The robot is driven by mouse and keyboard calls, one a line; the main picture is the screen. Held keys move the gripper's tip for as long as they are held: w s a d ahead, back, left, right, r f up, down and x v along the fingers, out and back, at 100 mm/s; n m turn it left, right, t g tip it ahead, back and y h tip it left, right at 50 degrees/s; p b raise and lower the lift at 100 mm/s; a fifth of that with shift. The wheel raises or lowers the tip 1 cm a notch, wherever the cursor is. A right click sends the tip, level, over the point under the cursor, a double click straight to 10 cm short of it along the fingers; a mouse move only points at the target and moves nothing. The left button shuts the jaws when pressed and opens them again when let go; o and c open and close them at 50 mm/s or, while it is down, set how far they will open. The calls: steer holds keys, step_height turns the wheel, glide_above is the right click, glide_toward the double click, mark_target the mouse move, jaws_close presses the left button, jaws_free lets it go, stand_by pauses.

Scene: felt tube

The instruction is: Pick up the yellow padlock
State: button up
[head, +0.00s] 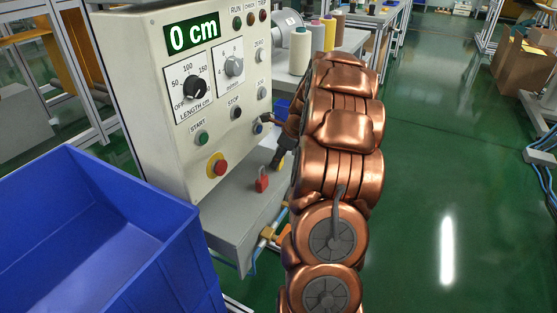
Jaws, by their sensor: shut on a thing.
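My gripper (271,143) is at the right edge of the grey control panel, near its lower right buttons. Its dark fingers are small and partly hidden by my copper-coloured arm. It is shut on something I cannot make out. A red padlock (262,184) stands on the grey ledge below the panel, just below and left of my gripper and seemingly apart from it. I cannot make out a yellow padlock in this view.
The control panel (150,70) shows "0 cm" and has dials and buttons. An orange-yellow fitting (267,232) is below the grey ledge (225,220). A blue bin (175,235) fills the lower left. Thread cones (300,50) stand behind.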

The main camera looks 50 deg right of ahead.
step_height(320, 180, up, 3)
steer(key=shift+r+p, duration=0.1)
steer(key=shift+p, duration=0.5)
steer(key=s+a+r+p, duration=0.1)
steer(key=s+a+p, duration=0.1)
steer(key=s+a, duration=0.8)
steer(key=shift+s+p, duration=0.4)
steer(key=shift+s, duration=0.85)
